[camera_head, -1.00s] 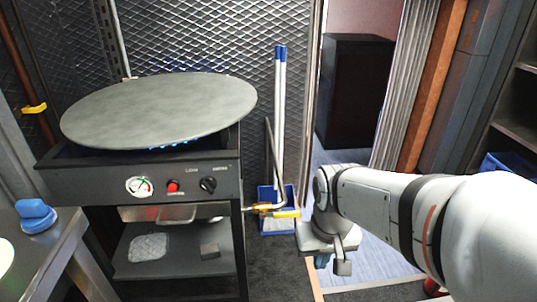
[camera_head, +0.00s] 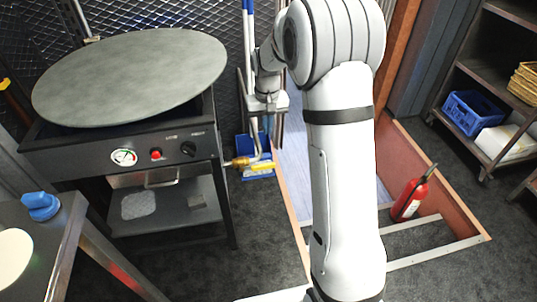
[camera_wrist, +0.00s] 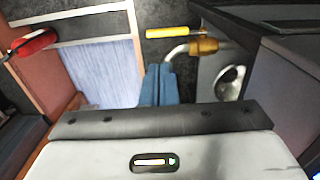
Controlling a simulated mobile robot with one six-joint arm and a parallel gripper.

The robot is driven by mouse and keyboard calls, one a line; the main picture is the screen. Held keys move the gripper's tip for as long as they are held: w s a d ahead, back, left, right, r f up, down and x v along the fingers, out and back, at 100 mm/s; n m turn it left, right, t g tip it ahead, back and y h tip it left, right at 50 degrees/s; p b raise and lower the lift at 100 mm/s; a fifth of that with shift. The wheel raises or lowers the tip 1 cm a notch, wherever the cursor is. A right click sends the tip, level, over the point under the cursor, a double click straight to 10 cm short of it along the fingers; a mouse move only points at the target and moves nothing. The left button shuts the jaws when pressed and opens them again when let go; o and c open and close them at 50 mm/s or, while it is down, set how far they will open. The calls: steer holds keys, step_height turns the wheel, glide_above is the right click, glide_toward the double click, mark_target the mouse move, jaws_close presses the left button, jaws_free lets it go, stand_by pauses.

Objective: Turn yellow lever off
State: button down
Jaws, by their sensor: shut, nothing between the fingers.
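The yellow lever (camera_head: 262,166) sits on a brass valve (camera_head: 240,162) on the gas pipe beside the right side of the griddle stand. It points right, roughly horizontal in the head view. In the wrist view the yellow lever (camera_wrist: 167,32) lies just beyond the fingertips, with the brass valve (camera_wrist: 203,46) and the pale bent pipe to its right. My gripper (camera_head: 267,124) is above the lever in the head view, pointing down. In the wrist view my gripper (camera_wrist: 158,70) has its blue fingers together and empty, with a visible gap to the lever.
The griddle stand (camera_head: 125,150) with its round plate (camera_head: 130,77) stands left of the lever. A blue dustpan (camera_head: 250,145) with upright handles is behind the lever. A red extinguisher (camera_head: 410,197) stands at right. Another yellow handle (camera_head: 5,83) is on the far left wall.

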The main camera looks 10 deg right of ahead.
mark_target(267, 164)
steer(key=shift+f, duration=0.15)
step_height(267, 164, down, 14)
steer(key=b, duration=0.3)
stand_by(0.4)
